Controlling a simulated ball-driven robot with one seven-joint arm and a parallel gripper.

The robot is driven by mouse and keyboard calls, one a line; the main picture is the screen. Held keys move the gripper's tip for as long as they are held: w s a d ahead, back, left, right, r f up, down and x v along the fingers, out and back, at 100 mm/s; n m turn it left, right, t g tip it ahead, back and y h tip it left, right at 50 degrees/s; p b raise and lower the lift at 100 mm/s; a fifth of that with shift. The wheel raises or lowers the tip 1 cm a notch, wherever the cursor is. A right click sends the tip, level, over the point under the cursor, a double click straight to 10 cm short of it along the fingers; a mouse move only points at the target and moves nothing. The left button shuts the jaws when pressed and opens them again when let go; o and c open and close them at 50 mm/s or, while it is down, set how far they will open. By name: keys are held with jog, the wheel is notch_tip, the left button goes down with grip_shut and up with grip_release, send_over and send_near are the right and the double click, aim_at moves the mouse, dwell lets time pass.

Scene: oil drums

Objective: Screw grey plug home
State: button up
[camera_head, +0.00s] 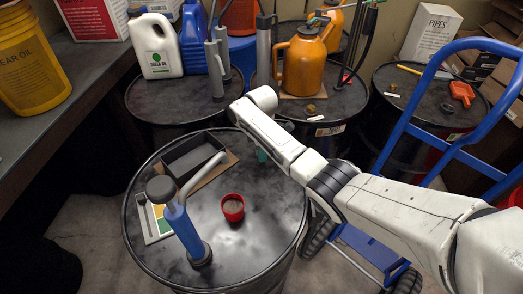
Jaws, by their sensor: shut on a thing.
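The near black drum (270,232) stands upright in the middle of the head view. My white arm reaches from the lower right over its far right edge. My gripper and its fingertips are hidden behind my arm, so what they hold does not show. A small teal piece (262,155) shows just left of the arm, close to the drum top; I cannot tell what it is. I cannot make out the grey plug or its hole.
On the near drum are a blue hand pump (183,232), a red cup (232,208), a black tray (194,155) and a coloured card (155,221). Drums with cans stand behind. A blue hand truck (418,104) stands at the right.

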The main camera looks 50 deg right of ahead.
grip_shut()
jog(key=m, duration=0.5)
jog(key=shift+s+m, duration=0.1)
jog(key=shift+m, duration=0.3)
jog(key=shift+f+m, duration=0.1)
jog(key=shift+m, duration=0.2)
jog(key=m, duration=0.6)
jog(key=m, duration=0.6)
jog(key=shift+s+f+m, duration=0.1)
jog(key=shift+m, duration=0.2)
